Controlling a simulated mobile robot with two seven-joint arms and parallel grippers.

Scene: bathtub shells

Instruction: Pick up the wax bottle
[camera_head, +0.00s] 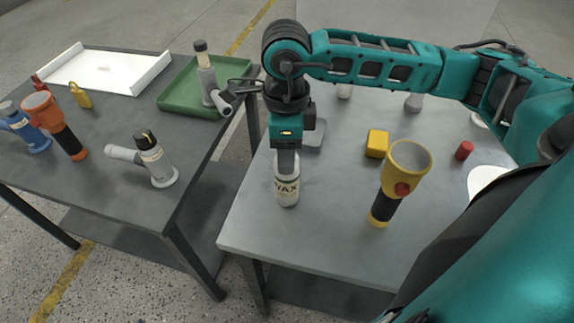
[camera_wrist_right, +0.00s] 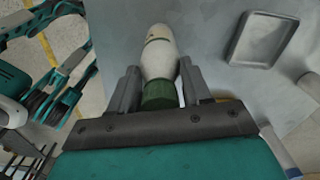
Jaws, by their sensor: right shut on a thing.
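The wax bottle (camera_head: 287,191) is white with a "WAX" label and is upright near the left edge of the right-hand grey table. In the right wrist view the bottle (camera_wrist_right: 160,58) shows its white body and a green part between the fingers. My right gripper (camera_head: 286,163) points down from above and is shut on the bottle's upper end, which it partly hides. The gripper also shows in the wrist view (camera_wrist_right: 158,90), one finger on each side of the bottle. I cannot tell whether the bottle's base touches the table. My left gripper is not clearly in view.
A yellow and black flashlight (camera_head: 389,196) stands right of the bottle, with a yellow block (camera_head: 376,144) behind it. A grey tray (camera_wrist_right: 263,39) lies nearby. The left table holds a green tray (camera_head: 176,99), a white tray (camera_head: 145,79) and several tools. A gap separates the tables.

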